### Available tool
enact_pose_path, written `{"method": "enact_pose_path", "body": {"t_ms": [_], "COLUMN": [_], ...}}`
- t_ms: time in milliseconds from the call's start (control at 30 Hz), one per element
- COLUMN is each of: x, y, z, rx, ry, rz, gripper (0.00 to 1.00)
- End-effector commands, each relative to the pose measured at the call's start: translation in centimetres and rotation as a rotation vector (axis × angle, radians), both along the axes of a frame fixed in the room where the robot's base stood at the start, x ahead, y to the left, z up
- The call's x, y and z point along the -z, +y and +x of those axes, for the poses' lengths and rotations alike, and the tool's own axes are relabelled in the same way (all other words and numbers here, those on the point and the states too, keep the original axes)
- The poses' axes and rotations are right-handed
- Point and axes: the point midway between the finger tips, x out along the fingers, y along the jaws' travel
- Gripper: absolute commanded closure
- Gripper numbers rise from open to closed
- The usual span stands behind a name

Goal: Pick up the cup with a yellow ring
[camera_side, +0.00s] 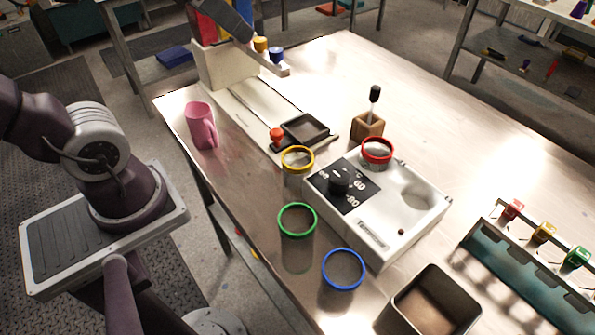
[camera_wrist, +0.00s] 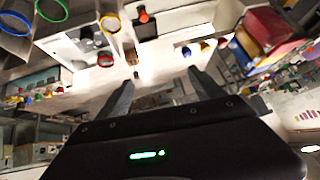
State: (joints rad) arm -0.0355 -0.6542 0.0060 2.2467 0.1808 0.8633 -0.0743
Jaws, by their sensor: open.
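The cup with a yellow ring (camera_side: 298,158) stands upright on the table, against the left corner of the white hot plate and in front of the dark square tray. Its body looks see-through. In the wrist view its yellow ring (camera_wrist: 110,23) shows near the top edge, left of centre. My gripper (camera_wrist: 160,76) is open, with its two fingers apart and nothing seen between them. It is well away from the cup. The side view does not clearly show my gripper's fingers.
Cups with green (camera_side: 297,220) and blue (camera_side: 343,269) rings stand in front of the hot plate (camera_side: 412,225). A red-ringed cup (camera_side: 377,150) sits on it. A pink mug (camera_side: 201,126), a small wooden block with a black-topped rod (camera_side: 368,125) and a grey bin (camera_side: 433,302) stand around.

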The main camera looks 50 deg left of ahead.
Motion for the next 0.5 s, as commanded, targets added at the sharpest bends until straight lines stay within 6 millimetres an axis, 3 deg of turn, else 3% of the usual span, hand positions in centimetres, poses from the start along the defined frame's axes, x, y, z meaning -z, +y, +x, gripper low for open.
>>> {"method": "enact_pose_path", "body": {"t_ms": [100, 267, 333, 400, 500], "x": [-3.2, -8.9, -11.2, -12.6, -11.2], "y": [3.3, 6.0, 5.9, 4.3, 0.5], "z": [5.5, 13.5, 17.3, 20.8, 23.4], "rx": [-0.025, 0.056, 0.166, 0.348, 0.687], "ry": [-0.175, -0.454, -0.583, -0.700, -0.784], "rz": [0.126, 0.315, 0.390, 0.439, 0.414], "gripper": [0.23, 0.23, 0.23, 0.23, 0.23]}}
